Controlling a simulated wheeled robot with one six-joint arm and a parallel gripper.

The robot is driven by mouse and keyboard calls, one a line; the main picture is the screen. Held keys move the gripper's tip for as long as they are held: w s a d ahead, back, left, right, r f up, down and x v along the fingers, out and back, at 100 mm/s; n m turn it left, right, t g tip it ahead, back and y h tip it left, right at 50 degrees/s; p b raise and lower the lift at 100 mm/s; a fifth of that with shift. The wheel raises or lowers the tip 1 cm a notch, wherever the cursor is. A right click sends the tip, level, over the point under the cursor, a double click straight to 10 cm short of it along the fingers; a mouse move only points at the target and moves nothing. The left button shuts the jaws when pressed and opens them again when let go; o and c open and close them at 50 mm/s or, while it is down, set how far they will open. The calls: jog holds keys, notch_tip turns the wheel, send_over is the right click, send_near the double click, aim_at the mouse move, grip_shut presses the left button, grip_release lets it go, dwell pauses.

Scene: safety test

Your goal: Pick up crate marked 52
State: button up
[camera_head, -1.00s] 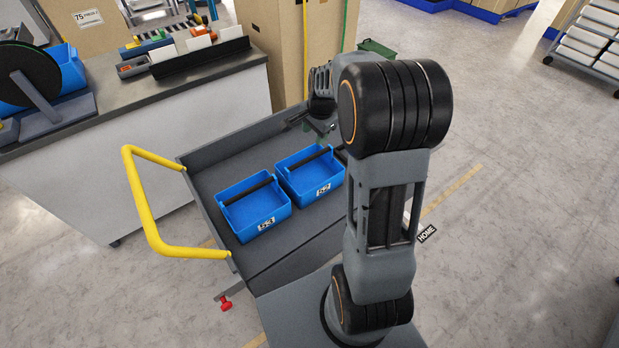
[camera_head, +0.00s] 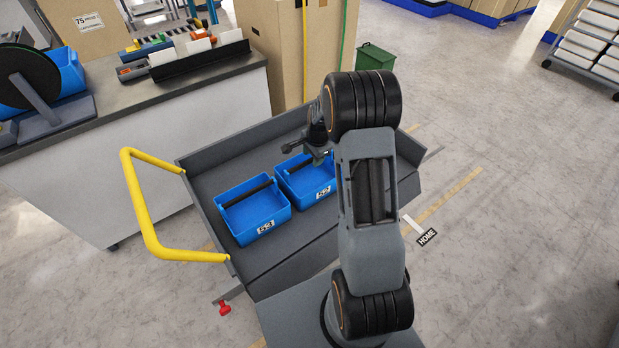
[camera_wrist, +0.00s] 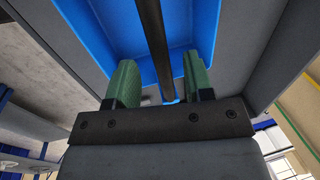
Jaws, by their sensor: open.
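The blue crate marked 52 (camera_head: 310,181) sits upright in the grey cart, on the right of a similar blue crate. Its black handle bar is partly hidden by my gripper (camera_head: 306,154), which is over the crate's far part. In the wrist view, my gripper (camera_wrist: 160,82) is open, with its two green fingers on either side of the handle bar (camera_wrist: 153,35). The crate's blue inside (camera_wrist: 98,28) shows beyond the bar. I cannot tell whether the fingers touch the bar. My arm hides the crate's right edge.
The other blue crate, marked 53 (camera_head: 252,212), stands close on the left. The grey cart (camera_head: 207,178) has raised walls and a yellow handle (camera_head: 140,210). A workbench (camera_head: 185,105) stands behind left. A green bin (camera_head: 376,58) and open floor lie beyond.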

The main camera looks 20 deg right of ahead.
aim_at(312, 159)
jog(key=shift+w+f, duration=0.2)
jog(key=shift+f, duration=0.55)
jog(key=shift+w+f, duration=0.15)
jog(key=shift+f, duration=0.6)
jog(key=shift+c, duration=0.3)
grip_shut()
